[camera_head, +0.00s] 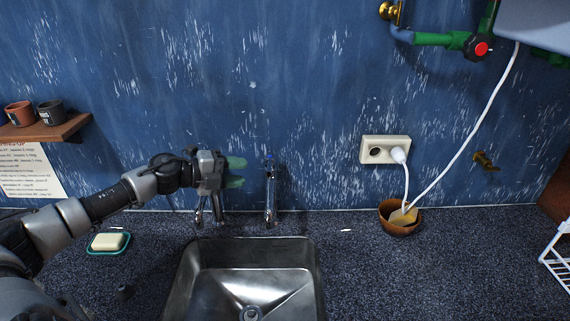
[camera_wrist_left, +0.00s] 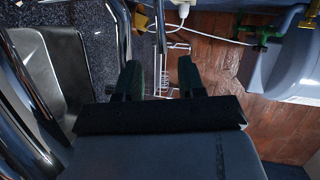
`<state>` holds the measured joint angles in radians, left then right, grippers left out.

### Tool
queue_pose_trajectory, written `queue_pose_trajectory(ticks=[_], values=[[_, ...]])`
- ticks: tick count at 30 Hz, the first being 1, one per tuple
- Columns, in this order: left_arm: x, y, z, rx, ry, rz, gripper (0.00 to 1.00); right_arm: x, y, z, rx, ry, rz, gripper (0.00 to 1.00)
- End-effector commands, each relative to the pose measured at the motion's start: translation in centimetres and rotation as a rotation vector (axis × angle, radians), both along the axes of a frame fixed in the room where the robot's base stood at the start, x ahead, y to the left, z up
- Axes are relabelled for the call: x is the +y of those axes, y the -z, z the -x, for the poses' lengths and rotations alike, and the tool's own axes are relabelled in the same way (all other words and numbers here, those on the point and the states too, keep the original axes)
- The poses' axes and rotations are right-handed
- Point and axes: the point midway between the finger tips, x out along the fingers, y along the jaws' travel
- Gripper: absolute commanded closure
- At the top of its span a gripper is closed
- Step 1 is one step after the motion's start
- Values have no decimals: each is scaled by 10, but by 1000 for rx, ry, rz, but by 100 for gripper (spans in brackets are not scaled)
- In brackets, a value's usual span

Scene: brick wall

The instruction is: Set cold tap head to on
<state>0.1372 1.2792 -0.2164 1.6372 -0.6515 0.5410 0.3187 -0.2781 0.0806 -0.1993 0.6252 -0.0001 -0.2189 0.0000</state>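A chrome tap (camera_head: 271,195) with a small blue mark on its head (camera_head: 269,160) stands behind the sink; I take this as the cold tap. Another chrome tap (camera_head: 199,213) stands to its left, its upper part hidden by my left gripper. My left gripper (camera_head: 236,172) points right, with its green-padded fingers apart and empty, a little left of the blue-marked head. In the left wrist view the gripper (camera_wrist_left: 160,80) is also open, and chrome pipes show ahead of and beside the fingers. Contact with the tap head cannot be told. My right gripper is out of view.
The steel sink (camera_head: 312,275) is set in the dark speckled counter (camera_head: 400,275). A soap dish (camera_head: 108,242) lies on the left, under a shelf with pots (camera_head: 50,112). A bowl (camera_head: 400,219), a socket (camera_head: 385,149) with a white cable and a white rack (camera_head: 557,255) are on the right.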

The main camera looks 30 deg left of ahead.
Motion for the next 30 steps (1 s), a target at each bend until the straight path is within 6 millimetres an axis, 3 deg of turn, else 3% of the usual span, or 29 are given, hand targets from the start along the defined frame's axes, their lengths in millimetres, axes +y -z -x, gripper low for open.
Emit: queue_pose_trajectory(ticks=[11, 21, 30], values=[[-25, 4, -34, -5, -1, 7, 61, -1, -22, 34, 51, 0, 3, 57], [-56, 19, -75, -1, -2, 3, 61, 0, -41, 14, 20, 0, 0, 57], [-63, 25, -83, 0, 0, 0, 61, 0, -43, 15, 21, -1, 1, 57]])
